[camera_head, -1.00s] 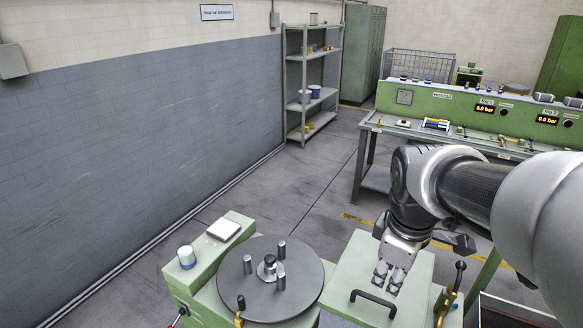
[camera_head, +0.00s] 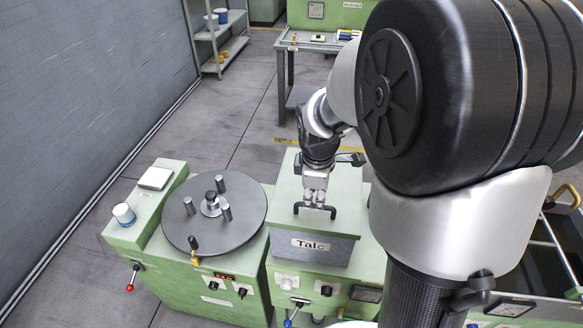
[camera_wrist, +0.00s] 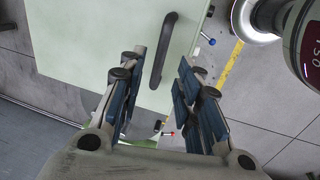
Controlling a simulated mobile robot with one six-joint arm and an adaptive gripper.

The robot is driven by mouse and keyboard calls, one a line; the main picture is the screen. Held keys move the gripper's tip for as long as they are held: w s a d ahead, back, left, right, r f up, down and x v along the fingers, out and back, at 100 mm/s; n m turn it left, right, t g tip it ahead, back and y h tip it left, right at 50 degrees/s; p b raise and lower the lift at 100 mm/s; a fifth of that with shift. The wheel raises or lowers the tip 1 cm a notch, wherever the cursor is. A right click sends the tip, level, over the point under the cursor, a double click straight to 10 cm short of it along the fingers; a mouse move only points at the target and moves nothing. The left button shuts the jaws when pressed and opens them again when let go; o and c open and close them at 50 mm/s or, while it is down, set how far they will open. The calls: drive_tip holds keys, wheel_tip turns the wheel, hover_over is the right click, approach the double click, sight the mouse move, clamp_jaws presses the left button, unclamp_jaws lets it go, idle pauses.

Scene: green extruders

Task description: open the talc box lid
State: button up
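The talc box (camera_head: 335,252) has a grey front with a "Talc" label and stands in a green machine. Its flat green lid (camera_head: 340,185) lies shut on top; it also fills much of the wrist view (camera_wrist: 85,40). A black bar handle (camera_head: 328,212) sits near the lid's front edge and shows in the wrist view (camera_wrist: 165,45). My gripper (camera_head: 314,202) points down at the handle. In the wrist view my gripper (camera_wrist: 160,88) is open, with the handle in line with the gap between its blue-padded fingers. I cannot tell whether they touch it.
A dark round turntable (camera_head: 235,195) with upright pins stands left of the box. A white-topped cup (camera_head: 123,214) and a white pad (camera_head: 155,178) sit on the ledge further left. Levers and knobs (camera_head: 325,290) line the machine front. A workbench (camera_head: 310,42) stands behind across open floor.

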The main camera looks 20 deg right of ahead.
sight(314, 205)
drive_tip(key=shift+w+d+f, duration=0.15)
drive_tip(key=shift+w+f, duration=0.05)
drive_tip(key=shift+f, duration=0.8)
drive_tip(key=shift+w+d+f, duration=0.1)
drive_tip(key=shift+w+f, duration=0.05)
drive_tip(key=shift+f, duration=0.8)
drive_tip(key=shift+c, duration=0.2)
clamp_jaws()
